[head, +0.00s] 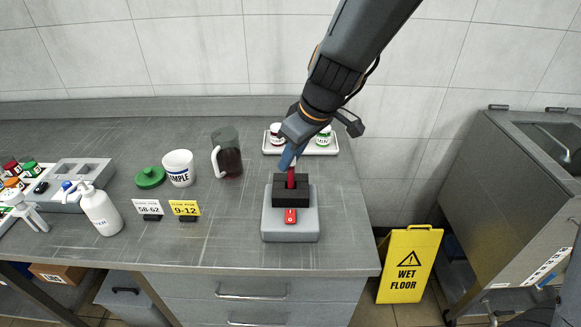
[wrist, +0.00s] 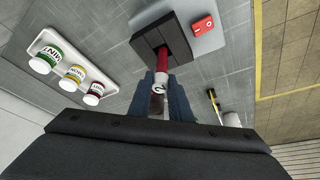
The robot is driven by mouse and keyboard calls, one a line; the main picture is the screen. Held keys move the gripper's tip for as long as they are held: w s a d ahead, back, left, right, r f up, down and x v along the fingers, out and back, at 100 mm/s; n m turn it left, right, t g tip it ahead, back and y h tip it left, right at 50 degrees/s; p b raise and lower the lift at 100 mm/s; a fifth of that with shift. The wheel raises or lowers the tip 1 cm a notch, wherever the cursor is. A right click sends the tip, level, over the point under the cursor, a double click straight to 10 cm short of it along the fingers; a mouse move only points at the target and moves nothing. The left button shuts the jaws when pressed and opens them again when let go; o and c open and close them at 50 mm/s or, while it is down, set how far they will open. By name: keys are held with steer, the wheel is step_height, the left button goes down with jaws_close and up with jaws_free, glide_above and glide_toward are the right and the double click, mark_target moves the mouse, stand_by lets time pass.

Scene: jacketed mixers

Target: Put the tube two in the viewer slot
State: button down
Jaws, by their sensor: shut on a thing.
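Tube two (wrist: 160,76) is a slim red tube with a white cap end marked 2, seen in the wrist view. My gripper (head: 290,160) is shut on its upper part, with a blue finger on each side. The viewer is a grey base (head: 290,232) with a black block (head: 291,195) and a red switch (head: 290,216) in front. The red tube (head: 291,179) points down at the slot in the top of the black block, which also shows in the wrist view (wrist: 150,44). Its lower end is hidden there; I cannot tell how deep it sits.
A white tray (head: 271,151) with small jars stands behind the viewer. A dark mug (head: 229,160), a SAMPLE cup (head: 178,168), a green lid (head: 150,178), two number cards and a white bottle (head: 102,212) stand to the left. The counter's right edge is close.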

step_height(320, 180, up, 7)
steer(key=shift+b, duration=0.4)
steer(key=shift+r+p, duration=1.8)
steer(key=shift+r, duration=1.1)
